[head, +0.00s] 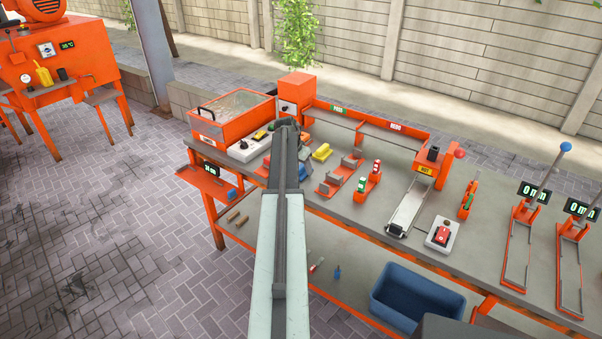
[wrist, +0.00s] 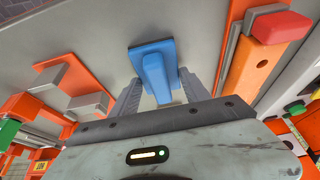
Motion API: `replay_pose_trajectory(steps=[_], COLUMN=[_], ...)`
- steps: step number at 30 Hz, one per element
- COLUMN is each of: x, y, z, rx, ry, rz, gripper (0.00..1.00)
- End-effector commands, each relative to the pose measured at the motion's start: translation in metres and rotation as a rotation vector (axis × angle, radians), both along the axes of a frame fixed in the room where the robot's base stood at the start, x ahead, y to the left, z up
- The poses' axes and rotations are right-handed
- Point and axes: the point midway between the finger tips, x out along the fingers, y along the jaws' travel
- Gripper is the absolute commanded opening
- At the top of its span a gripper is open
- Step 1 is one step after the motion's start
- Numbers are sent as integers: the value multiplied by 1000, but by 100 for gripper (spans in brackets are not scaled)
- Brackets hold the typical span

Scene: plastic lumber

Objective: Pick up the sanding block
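A blue block with a raised grip along its middle, which looks like the sanding block (wrist: 156,75), lies on the grey bench top in the wrist view. My gripper (wrist: 160,80) is open, with one finger to each side of the raised grip. Whether either finger touches the block I cannot tell. In the head view a bit of blue, likely the same block (head: 304,171), shows just right of my arm. My arm hides the gripper there.
A yellow block (head: 322,152) of similar shape sits behind on the bench (head: 345,203). An orange fixture with grey blocks (head: 341,174) stands close to the right. A white box with a knob (head: 247,147) is at left. A blue bin (head: 416,295) is below.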

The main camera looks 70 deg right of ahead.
Motion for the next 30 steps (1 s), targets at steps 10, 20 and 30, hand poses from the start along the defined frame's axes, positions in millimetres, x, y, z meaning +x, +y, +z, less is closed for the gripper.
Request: replay_pose_trajectory(steps=[10,20,30], x=[0,0,-38], y=[0,0,78], z=[4,42,44], rx=[0,0,0], ry=[0,0,0], rz=[0,1,0], gripper=[8,8,8])
